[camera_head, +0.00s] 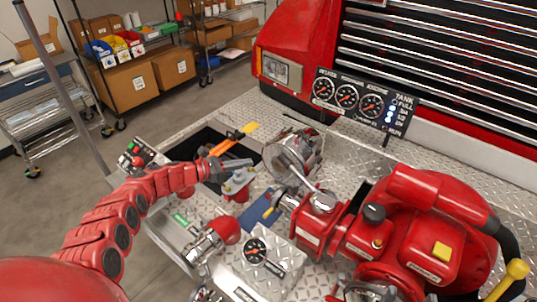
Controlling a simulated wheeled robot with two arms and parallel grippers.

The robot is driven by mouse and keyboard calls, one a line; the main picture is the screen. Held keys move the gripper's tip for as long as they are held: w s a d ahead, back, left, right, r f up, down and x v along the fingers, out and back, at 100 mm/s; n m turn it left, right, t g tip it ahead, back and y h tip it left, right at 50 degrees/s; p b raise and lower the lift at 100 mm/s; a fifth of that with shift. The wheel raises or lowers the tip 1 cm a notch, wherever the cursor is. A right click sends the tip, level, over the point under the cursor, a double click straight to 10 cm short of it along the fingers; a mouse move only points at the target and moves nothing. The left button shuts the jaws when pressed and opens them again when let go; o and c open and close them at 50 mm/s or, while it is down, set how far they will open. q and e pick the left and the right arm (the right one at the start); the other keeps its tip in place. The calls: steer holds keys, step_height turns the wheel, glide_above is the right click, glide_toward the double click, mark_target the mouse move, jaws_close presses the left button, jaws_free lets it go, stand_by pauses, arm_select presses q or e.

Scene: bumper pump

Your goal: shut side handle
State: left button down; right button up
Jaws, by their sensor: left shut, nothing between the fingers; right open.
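My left gripper (232,165) reaches in from the left over the open compartment of the bumper. Its grey fingers are shut and empty. A silver valve with a red ball-shaped part (226,229) sits at the front side of the bumper, below the gripper and apart from it. A metal lever (304,179) slants between a round silver fitting (289,156) and the red pump (405,230). I cannot tell for certain which part is the side handle. My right gripper is not in view.
An orange tool with a yellow end (236,137) lies across the compartment, near my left gripper. A small gauge (255,251) and a gauge panel (358,103) are on the truck. Shelves with boxes (128,88) stand behind. Grey floor is clear at the left.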

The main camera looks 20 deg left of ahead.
arm_select(q)
steer(key=x, duration=0.9)
steer(key=shift+w+f, duration=0.15)
steer(key=shift+w, duration=0.1)
steer(key=shift+w+d+b, duration=0.45)
steer(key=shift+w+b, duration=0.35)
steer(key=shift+b, duration=0.3)
